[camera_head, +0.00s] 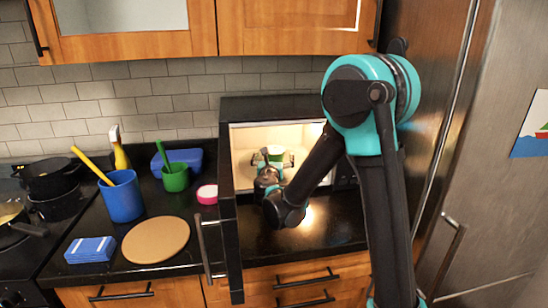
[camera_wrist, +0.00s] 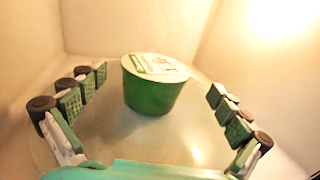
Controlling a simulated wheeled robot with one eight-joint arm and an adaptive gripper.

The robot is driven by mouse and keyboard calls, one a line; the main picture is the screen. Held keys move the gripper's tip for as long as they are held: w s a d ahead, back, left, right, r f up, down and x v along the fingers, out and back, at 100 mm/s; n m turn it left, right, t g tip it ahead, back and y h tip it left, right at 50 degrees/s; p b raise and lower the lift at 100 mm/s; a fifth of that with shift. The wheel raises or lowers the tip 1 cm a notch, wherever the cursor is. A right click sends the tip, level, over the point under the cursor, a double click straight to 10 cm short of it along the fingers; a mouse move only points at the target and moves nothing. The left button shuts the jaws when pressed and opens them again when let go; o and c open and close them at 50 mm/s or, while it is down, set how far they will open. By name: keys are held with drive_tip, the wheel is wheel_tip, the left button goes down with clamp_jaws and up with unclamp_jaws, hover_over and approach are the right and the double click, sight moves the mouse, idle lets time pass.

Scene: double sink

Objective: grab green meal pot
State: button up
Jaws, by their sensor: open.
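The green meal pot (camera_wrist: 153,91) has a pale printed lid and stands upright on a glass plate (camera_wrist: 108,138) inside the lit microwave (camera_head: 268,109). In the head view the pot (camera_head: 276,152) shows partly, with my gripper in front of it. My gripper (camera_wrist: 158,86) is open, with one finger on each side of the pot. Gaps show between the fingers and the pot, so they appear apart from it. In the head view my gripper (camera_head: 271,167) is inside the microwave opening.
The microwave door (camera_head: 228,245) stands open toward the front, left of my arm. A green cup (camera_head: 176,179), blue cup (camera_head: 123,197), round board (camera_head: 156,240) and blue sponge (camera_head: 90,249) stand on the counter to the left. The microwave walls are close around my gripper. A fridge is at right.

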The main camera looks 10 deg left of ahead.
sight(274, 149)
drive_tip(key=w, duration=0.4)
drive_tip(key=shift+w+a+f, duration=0.15)
drive_tip(key=shift+w+a, duration=0.1)
drive_tip(key=shift+c, duration=0.2)
drive_tip(key=c, duration=1.5)
